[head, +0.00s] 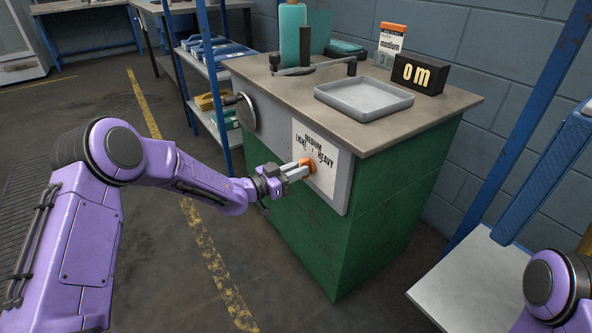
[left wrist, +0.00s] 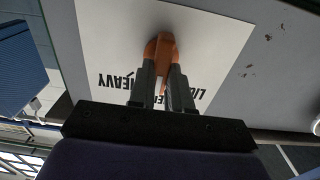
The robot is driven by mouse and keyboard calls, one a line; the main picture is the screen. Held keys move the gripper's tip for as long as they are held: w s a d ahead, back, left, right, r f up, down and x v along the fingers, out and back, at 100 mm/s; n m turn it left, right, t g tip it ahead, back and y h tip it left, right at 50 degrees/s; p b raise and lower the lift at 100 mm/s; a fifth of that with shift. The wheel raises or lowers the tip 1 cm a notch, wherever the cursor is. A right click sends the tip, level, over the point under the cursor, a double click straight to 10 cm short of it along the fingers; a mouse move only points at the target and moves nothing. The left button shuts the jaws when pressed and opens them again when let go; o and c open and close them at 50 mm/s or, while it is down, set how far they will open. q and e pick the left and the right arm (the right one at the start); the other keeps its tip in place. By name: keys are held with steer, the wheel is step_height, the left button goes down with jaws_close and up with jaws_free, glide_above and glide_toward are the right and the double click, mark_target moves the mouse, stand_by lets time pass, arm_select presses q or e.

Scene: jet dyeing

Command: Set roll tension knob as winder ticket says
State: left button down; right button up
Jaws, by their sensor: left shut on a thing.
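The roll tension knob (head: 307,164) is orange and sits on a white dial plate (head: 328,180) on the front of the green winder cabinet. The plate reads LIGHT, MEDIUM and HEAVY along its upper part. My left gripper (head: 298,170) is shut on the knob, which also shows between the fingers in the left wrist view (left wrist: 160,50). The fingers hide much of the knob, so its pointing direction is unclear. My right gripper is not in view.
On the cabinet top (head: 300,92) are a grey tray (head: 364,98), a black block reading "0 m" (head: 418,74) and a teal cylinder (head: 291,36). A round grey disc (head: 246,113) is on the cabinet front. Blue-framed shelves (head: 200,72) stand behind at left.

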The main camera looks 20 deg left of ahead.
arm_select(q)
steer(key=shift+f, duration=0.1)
steer(key=c, duration=1.1)
jaws_free()
steer(key=shift+a, duration=0.1)
steer(key=shift+o, duration=0.2)
steer(key=p+v, duration=0.2)
steer(key=v, duration=0.8)
steer(key=shift+s, duration=0.2)
steer(key=shift+a, duration=0.15)
